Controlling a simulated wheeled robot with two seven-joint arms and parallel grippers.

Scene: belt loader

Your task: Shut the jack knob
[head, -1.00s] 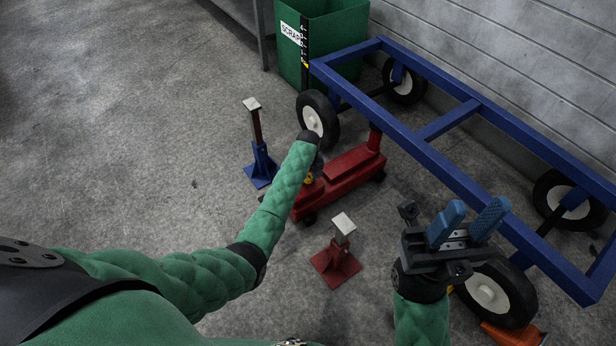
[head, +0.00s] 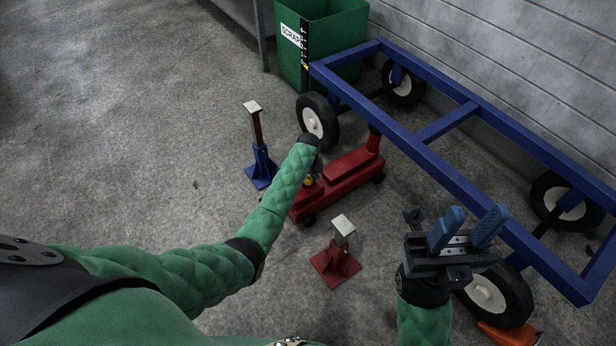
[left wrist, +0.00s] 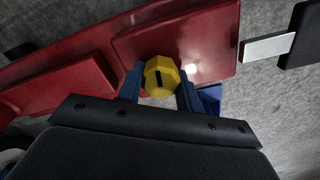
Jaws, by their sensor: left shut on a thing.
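The red floor jack (head: 345,174) stands on the floor beside the blue cart frame, and its red body also fills the upper part of the left wrist view (left wrist: 60,77). The yellow jack knob (left wrist: 161,76) is faceted with a dark slot in its face. My left gripper (left wrist: 160,88) is shut on the knob, one blue finger on each side. In the head view the knob (head: 308,181) is mostly hidden by my left forearm and wrist. My right gripper (head: 467,229) is open and empty, its blue fingers apart, above the near cart wheel.
The blue cart frame (head: 440,130) on wheels runs along the wall. A blue jack stand (head: 261,165) and a red jack stand (head: 337,262) stand either side of the jack. A green scrap bin (head: 335,40) stands behind. An orange object (head: 508,334) lies low right. Floor at left is clear.

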